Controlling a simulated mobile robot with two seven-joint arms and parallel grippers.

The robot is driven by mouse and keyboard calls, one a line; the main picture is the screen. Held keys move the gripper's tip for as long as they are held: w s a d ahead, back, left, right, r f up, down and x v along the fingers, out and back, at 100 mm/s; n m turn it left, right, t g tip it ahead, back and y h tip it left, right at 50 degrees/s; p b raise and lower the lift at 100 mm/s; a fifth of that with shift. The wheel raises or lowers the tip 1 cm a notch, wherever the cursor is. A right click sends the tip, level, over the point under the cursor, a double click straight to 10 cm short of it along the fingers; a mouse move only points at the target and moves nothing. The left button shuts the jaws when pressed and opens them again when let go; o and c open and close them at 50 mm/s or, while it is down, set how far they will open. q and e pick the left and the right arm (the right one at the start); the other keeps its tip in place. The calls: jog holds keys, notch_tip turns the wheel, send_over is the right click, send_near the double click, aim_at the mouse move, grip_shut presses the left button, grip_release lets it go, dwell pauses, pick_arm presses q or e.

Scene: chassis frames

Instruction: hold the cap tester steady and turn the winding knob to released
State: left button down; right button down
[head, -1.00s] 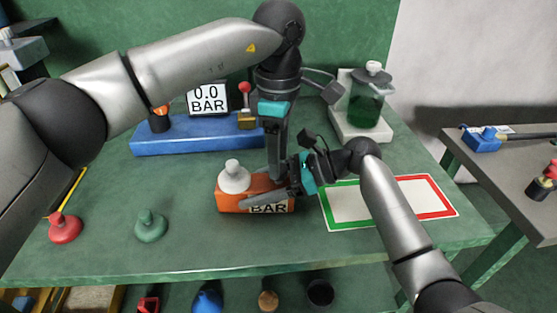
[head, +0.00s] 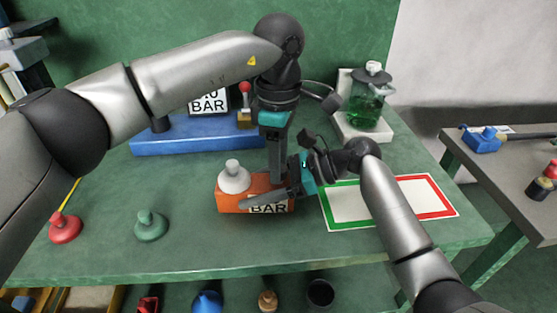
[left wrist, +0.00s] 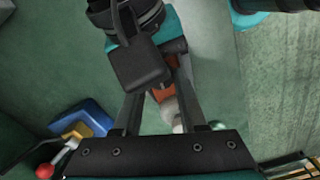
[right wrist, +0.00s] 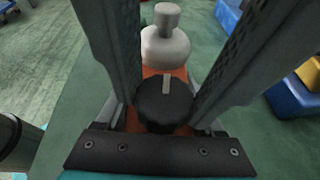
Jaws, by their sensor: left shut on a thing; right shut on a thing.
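The cap tester is an orange block (head: 228,203) on the green table, with a white cap (head: 234,178) standing upright on its left end. Its front BAR label (head: 268,209) is partly covered. My right gripper (head: 266,197) is shut on the block from the right, one finger across the front. My left gripper (head: 279,181) reaches straight down at the block's right end. The black winding knob (right wrist: 158,108) shows in the right wrist view between the left gripper's fingers, its pale pointer towards the white cap. The head view hides the knob.
Behind stands a blue base (head: 190,139) with a BAR display (head: 208,102) and a red-ball lever (head: 245,88). A green jar (head: 366,105) is back right. A green-and-red bordered mat (head: 390,203) lies empty right. Red (head: 65,228) and green (head: 150,226) caps stand front left.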

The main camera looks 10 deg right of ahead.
pick_arm(q)
jog(key=shift+n, duration=3)
jog(key=c, duration=0.7)
grip_release()
jog(key=shift+c, duration=0.2)
jog(key=shift+r, duration=0.15)
notch_tip(320, 180, up, 12)
jog(key=shift+o, duration=0.3)
